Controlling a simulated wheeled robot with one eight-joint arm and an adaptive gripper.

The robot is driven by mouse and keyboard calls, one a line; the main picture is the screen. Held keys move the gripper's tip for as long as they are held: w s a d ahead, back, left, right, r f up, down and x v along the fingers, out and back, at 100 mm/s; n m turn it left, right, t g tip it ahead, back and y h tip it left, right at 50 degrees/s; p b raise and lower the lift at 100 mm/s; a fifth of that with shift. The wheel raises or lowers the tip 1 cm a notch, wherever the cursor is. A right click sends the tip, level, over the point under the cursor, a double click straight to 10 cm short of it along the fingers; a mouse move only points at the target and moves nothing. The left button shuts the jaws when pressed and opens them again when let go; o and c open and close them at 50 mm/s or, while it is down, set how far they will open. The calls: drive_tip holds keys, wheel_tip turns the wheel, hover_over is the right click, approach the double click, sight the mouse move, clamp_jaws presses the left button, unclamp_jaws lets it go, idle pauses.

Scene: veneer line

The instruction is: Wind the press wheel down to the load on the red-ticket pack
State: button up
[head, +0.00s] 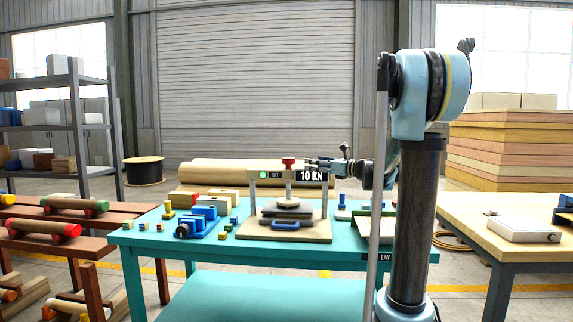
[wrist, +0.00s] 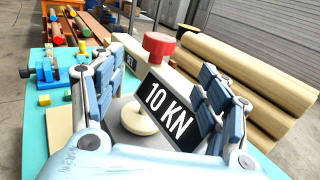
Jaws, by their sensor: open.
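The press (head: 252,188) stands on the teal table, with a red wheel (head: 288,162) on top. A green lamp and a "SET" label show on its crossbar. A sign reads "10 KN" (head: 312,176). Below the crossbar a round pressing plate (head: 289,202) sits over a dark flat stack (head: 285,215); I see no red ticket on it. My gripper (head: 312,163) is open, just right of the wheel at about its height. In the wrist view the red wheel (wrist: 158,45) shows beyond and between the open fingers (wrist: 165,75), apart from them.
A blue vise (head: 200,222) and small coloured blocks stand left of the press. A large tan roll (head: 235,173) lies behind the table. Racks of colour-ended rolls (head: 62,229) stand at left. A wooden table (head: 478,214) with a flat device is at right.

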sight(288, 160)
drive_tip(key=x, duration=1.5)
drive_tip(key=shift+w+a, duration=0.15)
drive_tip(key=shift+a, duration=0.05)
drive_tip(key=c, duration=1.1)
